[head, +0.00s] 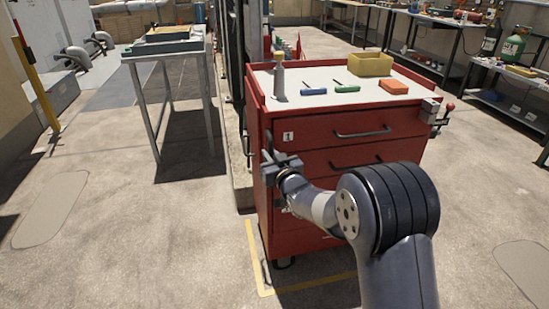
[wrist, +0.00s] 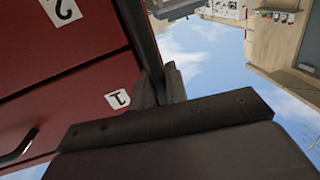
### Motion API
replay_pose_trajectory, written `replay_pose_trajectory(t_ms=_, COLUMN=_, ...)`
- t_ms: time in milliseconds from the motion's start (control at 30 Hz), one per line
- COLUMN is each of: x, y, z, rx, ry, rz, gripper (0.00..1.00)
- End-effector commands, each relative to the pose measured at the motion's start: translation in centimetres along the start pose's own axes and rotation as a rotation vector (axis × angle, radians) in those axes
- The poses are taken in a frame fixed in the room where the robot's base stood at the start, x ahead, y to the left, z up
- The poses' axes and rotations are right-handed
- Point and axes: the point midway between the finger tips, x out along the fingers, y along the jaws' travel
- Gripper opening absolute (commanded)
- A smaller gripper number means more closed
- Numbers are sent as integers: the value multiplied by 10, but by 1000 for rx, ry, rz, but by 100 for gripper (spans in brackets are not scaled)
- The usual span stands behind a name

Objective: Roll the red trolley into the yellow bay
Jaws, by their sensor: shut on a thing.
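The red trolley (head: 345,150) stands upright in the middle of the head view, with drawers facing me and a pale top. Its red drawer fronts also fill the left of the wrist view (wrist: 70,75). The yellow bay (head: 253,262) is a painted outline on the floor. Its left line and front corner show at the trolley's front left, and the visible front-left wheel is inside that corner. The rest of the outline is hidden. My gripper (head: 272,160) is shut on a dark upright handle at the trolley's left edge; it also shows in the wrist view (wrist: 160,90).
A metal table (head: 165,52) stands left of the trolley, with a post and curb between them. Workbenches (head: 440,22) line the back right. On the trolley lie a yellow bin (head: 371,64), a bottle (head: 279,82) and small coloured items. The front-left floor is open.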

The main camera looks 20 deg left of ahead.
Motion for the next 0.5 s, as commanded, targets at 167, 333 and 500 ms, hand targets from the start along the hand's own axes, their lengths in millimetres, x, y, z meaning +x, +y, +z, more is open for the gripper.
replay_pose_trajectory(t_ms=167, x=2, y=-16, z=1, rx=-3, ry=1, rz=-14, gripper=0)
replay_pose_trajectory(t_ms=333, x=2, y=-12, z=0, rx=-2, ry=0, rz=-9, gripper=0)
replay_pose_trajectory(t_ms=500, x=2, y=-11, z=0, rx=-1, ry=-1, rz=-6, gripper=23)
